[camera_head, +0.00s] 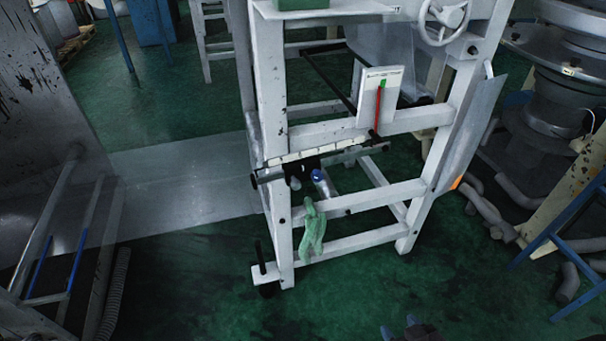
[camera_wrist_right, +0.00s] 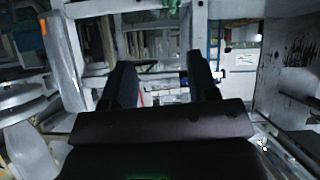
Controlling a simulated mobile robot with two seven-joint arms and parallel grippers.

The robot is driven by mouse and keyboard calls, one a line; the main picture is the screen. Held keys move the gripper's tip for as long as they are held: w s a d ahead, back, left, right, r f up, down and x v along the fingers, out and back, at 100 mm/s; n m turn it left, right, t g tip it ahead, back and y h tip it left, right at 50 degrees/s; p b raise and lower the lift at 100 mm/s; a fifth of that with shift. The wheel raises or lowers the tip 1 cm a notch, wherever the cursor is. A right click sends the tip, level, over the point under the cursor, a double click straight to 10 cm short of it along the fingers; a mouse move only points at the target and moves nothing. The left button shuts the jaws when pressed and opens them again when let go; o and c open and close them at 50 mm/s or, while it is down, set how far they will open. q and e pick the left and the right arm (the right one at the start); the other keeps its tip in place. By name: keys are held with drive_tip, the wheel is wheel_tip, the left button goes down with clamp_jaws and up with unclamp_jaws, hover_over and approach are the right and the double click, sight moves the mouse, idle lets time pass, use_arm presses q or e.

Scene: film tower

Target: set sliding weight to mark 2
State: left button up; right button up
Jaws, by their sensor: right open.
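A white scale bar (camera_head: 320,154) with a dark rail beneath runs along the front of the white machine frame in the head view. A grey cylinder with a blue end (camera_head: 320,182) and dark parts hang at the middle of the bar; this looks like the sliding weight, but the marks are too small to read. A white plate (camera_head: 370,105) with a red pointer stands above the bar's right end. My right gripper (camera_head: 408,330) shows only its dark tips at the bottom edge, well short of the bar. In the right wrist view its fingers (camera_wrist_right: 163,82) are apart and empty.
A green cloth (camera_head: 312,230) hangs from the frame's lower rail (camera_head: 370,196). A handwheel (camera_head: 443,18) is at the upper right of the frame. Blue rails (camera_head: 565,220) and pipes stand at right. The green floor in front of the frame is clear.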

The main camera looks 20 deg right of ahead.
drive_tip(key=w+a+t+y+b, duration=0.2)
drive_tip(key=w+a+t+b, duration=0.2)
drive_tip(key=w, duration=0.7)
drive_tip(key=m+t+b, duration=0.1)
drive_tip(key=t+b, duration=0.5)
drive_tip(key=t, duration=0.1)
approach(298, 188)
drive_tip(key=b+x, duration=0.1)
drive_tip(key=x, duration=0.8)
drive_tip(key=shift+a, duration=0.2)
drive_tip(key=shift+w+r, duration=0.3)
drive_tip(key=shift+w, duration=0.2)
use_arm(q)
wheel_tip(298, 188, down, 9)
drive_tip(key=g, duration=0.1)
drive_tip(key=shift+s+d+f+m, duration=0.15)
drive_tip(key=shift+s+f+m, duration=0.05)
drive_tip(key=shift+s+m, duration=0.1)
use_arm(e)
drive_tip(key=shift+w+r, duration=0.15)
drive_tip(key=shift+w, duration=0.05)
drive_tip(key=shift+c, duration=0.4)
use_arm(q)
drive_tip(key=shift+f, duration=0.1)
use_arm(e)
clamp_jaws()
